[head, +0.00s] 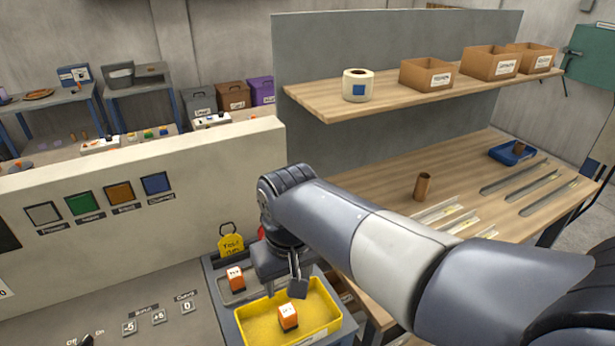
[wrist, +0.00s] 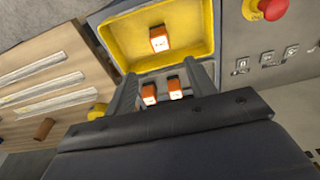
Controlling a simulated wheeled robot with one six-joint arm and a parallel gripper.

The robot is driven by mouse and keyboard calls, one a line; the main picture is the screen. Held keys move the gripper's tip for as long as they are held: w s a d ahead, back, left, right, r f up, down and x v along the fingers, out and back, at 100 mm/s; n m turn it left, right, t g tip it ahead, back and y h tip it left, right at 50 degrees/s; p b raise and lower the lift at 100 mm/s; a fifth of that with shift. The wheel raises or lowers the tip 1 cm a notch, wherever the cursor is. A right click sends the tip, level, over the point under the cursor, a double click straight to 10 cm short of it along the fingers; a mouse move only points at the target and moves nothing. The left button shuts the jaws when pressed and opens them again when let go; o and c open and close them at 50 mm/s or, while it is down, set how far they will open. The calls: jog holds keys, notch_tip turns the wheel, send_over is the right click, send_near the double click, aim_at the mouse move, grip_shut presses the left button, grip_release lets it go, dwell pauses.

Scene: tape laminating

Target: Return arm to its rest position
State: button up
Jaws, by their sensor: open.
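My gripper (head: 284,284) hangs over the trays on the lower machine in the head view, its arm reaching in from the right. In the wrist view my gripper (wrist: 166,76) has its two fingers apart, with nothing held between them. An orange block with a white label (head: 288,317) lies in the yellow tray (head: 325,318); the block also shows in the wrist view (wrist: 159,38). Two more orange blocks (wrist: 149,94) (wrist: 175,88) appear between the fingers in the wrist view, beyond them on the grey surface. One orange block (head: 235,279) shows left of my gripper in the head view.
A red button (wrist: 273,8) sits on the grey panel beside the yellow tray. A yellow tag (head: 230,245) stands behind the trays. A wooden table (head: 380,190) with metal rails and a brown cylinder (head: 422,187) is at right. A shelf (head: 330,105) holds tape and boxes.

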aim_at(288, 311)
jog(key=shift+f, duration=0.1)
jog(key=f, duration=0.4)
jog(key=w+f, duration=0.1)
jog(key=f, duration=0.3)
jog(key=f+b, duration=0.1)
jog(key=f, duration=0.4)
jog(key=shift+w+a, duration=0.15)
jog(key=shift+a, duration=0.2)
jog(key=shift+r, duration=0.3)
jog(key=shift+f, duration=0.1)
